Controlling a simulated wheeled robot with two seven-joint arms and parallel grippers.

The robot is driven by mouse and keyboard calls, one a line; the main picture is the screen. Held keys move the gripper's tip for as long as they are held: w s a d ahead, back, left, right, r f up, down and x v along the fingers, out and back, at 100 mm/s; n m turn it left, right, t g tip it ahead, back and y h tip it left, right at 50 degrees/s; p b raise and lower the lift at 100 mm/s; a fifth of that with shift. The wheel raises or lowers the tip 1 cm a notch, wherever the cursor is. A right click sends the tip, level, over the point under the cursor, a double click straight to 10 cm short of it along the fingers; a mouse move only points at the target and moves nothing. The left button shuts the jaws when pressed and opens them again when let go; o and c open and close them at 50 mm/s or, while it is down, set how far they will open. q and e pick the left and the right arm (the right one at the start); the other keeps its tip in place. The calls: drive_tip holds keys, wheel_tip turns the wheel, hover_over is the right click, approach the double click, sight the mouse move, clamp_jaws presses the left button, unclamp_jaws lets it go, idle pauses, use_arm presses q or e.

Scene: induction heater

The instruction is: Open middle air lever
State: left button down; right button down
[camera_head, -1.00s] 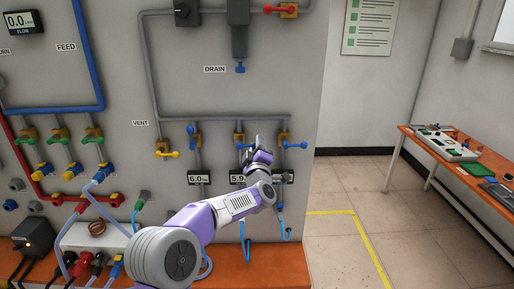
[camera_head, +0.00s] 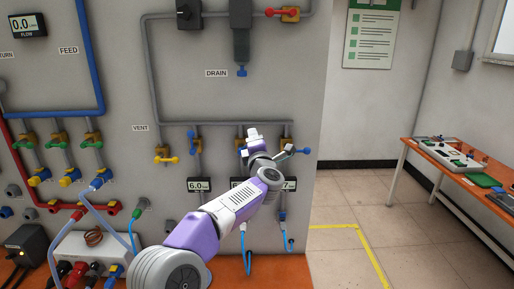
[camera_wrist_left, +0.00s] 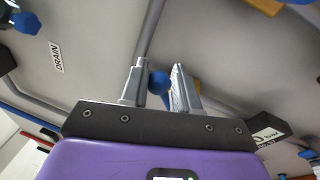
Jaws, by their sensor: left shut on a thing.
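The middle air lever is on the wall panel, with its yellow valve body (camera_head: 240,143) partly hidden behind my left gripper (camera_head: 253,135) in the head view. In the left wrist view, a blue lever knob (camera_wrist_left: 158,82) sits between the two grey fingers of my left gripper (camera_wrist_left: 157,88), which is shut on it. The rest of the lever is mostly hidden. The left air lever (camera_head: 191,143) has its blue handle upright. The right air lever's blue knob (camera_head: 305,151) points right, and my gripper partly covers its valve. My right gripper is not in view.
A yellow vent lever (camera_head: 165,160) is left of the air levers. Pressure displays (camera_head: 199,185) and blue hoses (camera_head: 247,264) lie below. A grey pipe (camera_head: 210,123) runs above. An orange bench (camera_head: 235,268) is below, with open floor to the right.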

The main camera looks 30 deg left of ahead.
sight(239, 149)
use_arm(q)
drive_tip(key=n, duration=0.1)
drive_tip(key=s+a+r+n+g, duration=0.1)
drive_tip(key=n, duration=0.1)
drive_tip(key=a+r+n, duration=0.1)
drive_tip(key=n, duration=0.1)
drive_tip(key=shift+s+y, duration=0.2)
drive_tip(key=shift+y, duration=0.1)
drive_tip(key=n, duration=0.1)
drive_tip(key=a+n+g, duration=0.1)
drive_tip(key=n, duration=0.1)
drive_tip(key=shift+s+a+r+b, duration=0.2)
drive_tip(key=shift+s+b, duration=0.1)
drive_tip(key=shift+s, duration=0.1)
drive_tip(key=shift+s+a+n, duration=0.2)
drive_tip(key=shift+a+n, duration=0.2)
drive_tip(key=shift+n, duration=0.6)
drive_tip(key=shift+f, duration=0.1)
drive_tip(key=c, duration=1.3)
unclamp_jaws()
drive_tip(key=o, duration=0.4)
drive_tip(key=shift+s+a+f, duration=0.1)
drive_tip(key=shift+s+a, duration=0.05)
drive_tip(key=shift+c, duration=0.2)
drive_tip(key=shift+d, duration=0.2)
